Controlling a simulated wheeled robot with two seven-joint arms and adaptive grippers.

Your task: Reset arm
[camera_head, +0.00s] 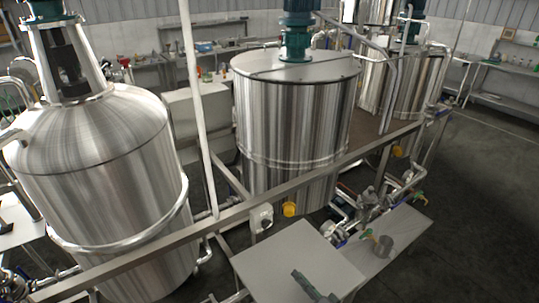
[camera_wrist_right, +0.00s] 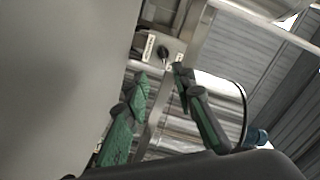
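My right gripper (camera_head: 312,286) shows as a small dark shape at the bottom of the head view, over a light grey tabletop (camera_head: 285,255). In the right wrist view its two dark fingers with green pads (camera_wrist_right: 161,76) stand apart with nothing between them. Beyond the fingertips is a pale box with a black knob (camera_wrist_right: 163,52), apart from the fingers. I cannot make out my left gripper in the head view.
Steel tanks stand at the left (camera_head: 95,170), centre (camera_head: 295,125) and back right (camera_head: 410,85). A metal rail (camera_head: 240,207) crosses in front of them. Pipes and valves (camera_head: 370,205) crowd the right of the tabletop. Open floor (camera_head: 480,190) lies at the right.

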